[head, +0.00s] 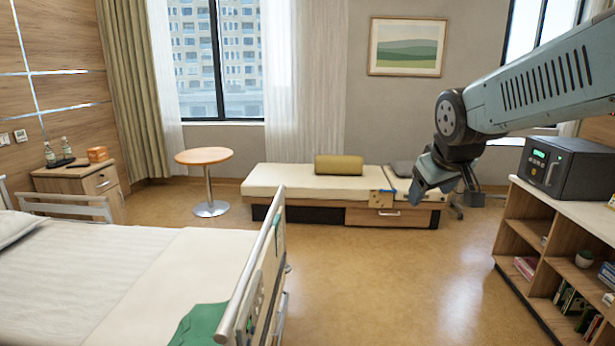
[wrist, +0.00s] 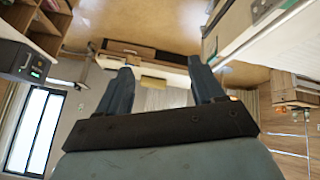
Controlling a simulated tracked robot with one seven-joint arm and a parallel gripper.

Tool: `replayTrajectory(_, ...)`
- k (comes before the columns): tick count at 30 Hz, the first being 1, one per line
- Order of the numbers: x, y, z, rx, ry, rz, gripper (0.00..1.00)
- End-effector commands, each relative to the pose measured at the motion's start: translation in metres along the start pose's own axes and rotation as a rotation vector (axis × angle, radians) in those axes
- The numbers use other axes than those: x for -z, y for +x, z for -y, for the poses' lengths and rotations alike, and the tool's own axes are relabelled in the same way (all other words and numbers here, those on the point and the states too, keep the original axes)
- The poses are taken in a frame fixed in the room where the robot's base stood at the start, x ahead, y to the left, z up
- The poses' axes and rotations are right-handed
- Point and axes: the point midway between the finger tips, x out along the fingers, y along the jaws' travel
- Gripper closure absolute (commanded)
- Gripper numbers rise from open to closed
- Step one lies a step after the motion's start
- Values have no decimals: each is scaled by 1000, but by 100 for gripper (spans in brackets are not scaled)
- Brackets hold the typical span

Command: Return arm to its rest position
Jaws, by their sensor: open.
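My arm (head: 540,85) reaches in from the right edge of the head view, raised above the floor and in front of the low shelf. My gripper (head: 447,180) hangs at its end, tilted down, with the daybed behind it. In the wrist view my gripper (wrist: 160,85) shows two dark fingers spread wide apart. Nothing is between them, so it is open and empty. The wrist view is turned upside down, with the floor at the top.
A bookshelf (head: 530,213) bearing a black microwave-like box (head: 568,168) stands at right, close to my arm. A bed (head: 110,275) with a raised rail (head: 252,262) fills the left. A daybed (head: 290,177) and a round table (head: 204,156) stand behind. The middle floor (head: 400,280) is clear.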

Motion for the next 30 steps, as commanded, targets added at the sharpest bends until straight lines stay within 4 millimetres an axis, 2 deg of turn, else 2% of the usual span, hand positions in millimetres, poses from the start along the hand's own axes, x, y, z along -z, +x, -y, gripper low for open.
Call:
replayTrajectory(1, -13, -12, 4, 7, 37, 7, 32)
replayTrajectory(6, -58, -43, 20, 40, 159, 53, 32)
replayTrajectory(13, -106, -69, 41, 79, 282, 104, 32)
replayTrajectory(18, -121, -76, 49, 92, 319, 122, 32)
replayTrajectory(30, -122, -76, 50, 94, 323, 124, 32)
